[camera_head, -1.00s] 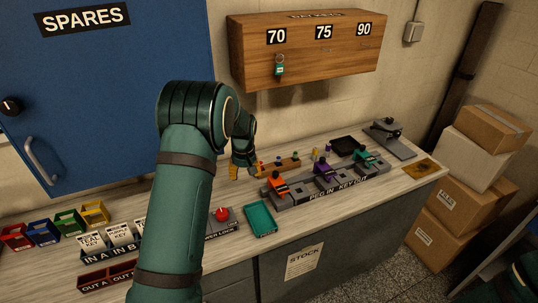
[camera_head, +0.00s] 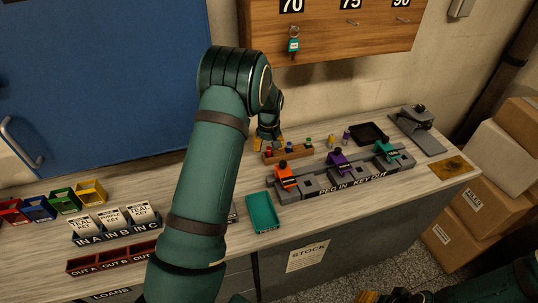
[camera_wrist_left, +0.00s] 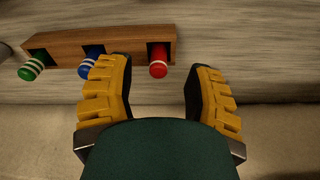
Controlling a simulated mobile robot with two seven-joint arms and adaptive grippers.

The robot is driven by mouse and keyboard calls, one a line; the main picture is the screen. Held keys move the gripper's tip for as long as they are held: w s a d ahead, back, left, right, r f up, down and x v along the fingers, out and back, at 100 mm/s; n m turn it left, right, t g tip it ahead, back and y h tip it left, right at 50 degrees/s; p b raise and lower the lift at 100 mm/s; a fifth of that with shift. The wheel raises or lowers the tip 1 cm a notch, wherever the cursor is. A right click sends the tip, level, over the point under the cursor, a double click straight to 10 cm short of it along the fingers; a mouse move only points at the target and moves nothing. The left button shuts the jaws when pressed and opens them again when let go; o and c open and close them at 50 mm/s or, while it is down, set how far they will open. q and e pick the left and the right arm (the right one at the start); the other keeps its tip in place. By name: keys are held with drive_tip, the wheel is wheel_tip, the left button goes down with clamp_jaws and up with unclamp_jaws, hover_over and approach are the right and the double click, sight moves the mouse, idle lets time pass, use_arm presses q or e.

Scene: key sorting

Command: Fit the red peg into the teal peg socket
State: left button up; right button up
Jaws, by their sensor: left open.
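A blue peg (camera_wrist_left: 90,68) and a green peg (camera_wrist_left: 32,68) stand in the same rack. My left gripper (camera_wrist_left: 158,95) is open and empty, its yellow fingers spread on either side of the red peg's line and apart from it. In the head view the left gripper (camera_head: 268,140) is at the rack's left end. The teal peg socket (camera_head: 387,149) is at the right end of the grey row. My right gripper (camera_head: 382,297) barely shows at the bottom edge.
An orange block (camera_head: 285,174) and a purple block (camera_head: 338,160) share the grey row. A teal tray (camera_head: 262,212) lies in front of it. A black tray (camera_head: 369,133) and a grey stand (camera_head: 420,131) are behind. The wooden cabinet (camera_head: 330,38) overhangs the back wall.

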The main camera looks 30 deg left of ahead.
sight(269, 148)
use_arm(q)
drive_tip(key=f, duration=0.3)
drive_tip(key=shift+w+f, duration=0.1)
drive_tip(key=shift+w, duration=0.1)
clamp_jaws()
